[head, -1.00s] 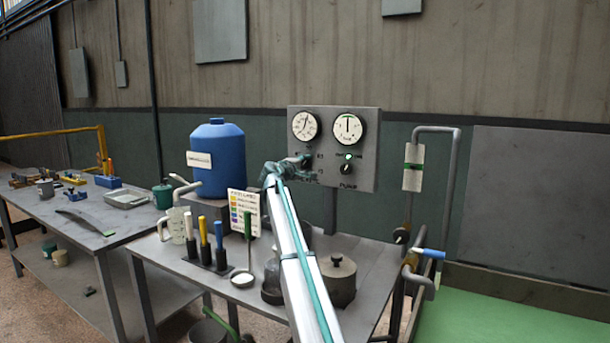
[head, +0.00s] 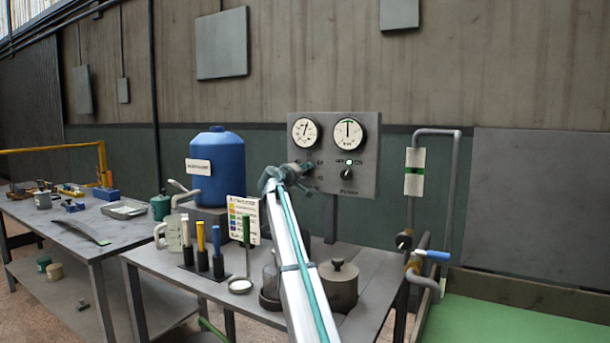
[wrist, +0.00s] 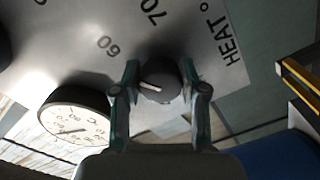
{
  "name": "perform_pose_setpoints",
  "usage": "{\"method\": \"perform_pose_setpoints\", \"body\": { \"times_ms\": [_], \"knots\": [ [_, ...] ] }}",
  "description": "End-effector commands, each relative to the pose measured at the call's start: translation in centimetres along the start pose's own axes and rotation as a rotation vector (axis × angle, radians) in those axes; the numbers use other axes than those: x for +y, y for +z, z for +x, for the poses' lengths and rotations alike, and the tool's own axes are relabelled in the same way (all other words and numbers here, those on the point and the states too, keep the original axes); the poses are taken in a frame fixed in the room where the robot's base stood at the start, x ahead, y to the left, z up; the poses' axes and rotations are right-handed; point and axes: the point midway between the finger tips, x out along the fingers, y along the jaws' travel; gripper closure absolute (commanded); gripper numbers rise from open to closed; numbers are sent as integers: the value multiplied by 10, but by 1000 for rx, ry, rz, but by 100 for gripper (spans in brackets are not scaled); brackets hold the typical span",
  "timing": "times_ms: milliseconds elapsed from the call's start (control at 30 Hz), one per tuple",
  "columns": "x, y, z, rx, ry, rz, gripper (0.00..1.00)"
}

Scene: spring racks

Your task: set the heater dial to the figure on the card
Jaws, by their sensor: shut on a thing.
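My gripper (wrist: 160,90) is shut on the heater dial (wrist: 158,82), a dark round knob with a pale pointer line, in the wrist view. The panel around it bears "HEAT" and the figures 60 and 70. The pointer's exact reading is hard to tell. In the head view my gripper (head: 305,169) is at the lower left of the grey control panel (head: 366,185) and hides most of the dial. The card (head: 243,218) with coloured rows stands on the bench; its writing is too small to read.
Two gauges (head: 306,132) (head: 348,134) sit above the dial. A blue tank (head: 217,165), coloured-handled tools (head: 202,240) and a lidded pot (head: 338,284) stand on the bench below.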

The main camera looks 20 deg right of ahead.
Motion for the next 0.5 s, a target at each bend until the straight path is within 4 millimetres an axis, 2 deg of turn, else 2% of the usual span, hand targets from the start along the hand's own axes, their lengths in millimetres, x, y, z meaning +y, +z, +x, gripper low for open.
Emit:
{"method": "perform_pose_setpoints", "body": {
  "times_ms": [267,300,433,500],
  "knots": [
    [0,1,0,-2,-1,0,92],
    [0,1,0,-2,-1,0,52],
    [0,0,0,-1,0,0,32],
    [0,0,0,-1,0,0,32]
  ]
}}
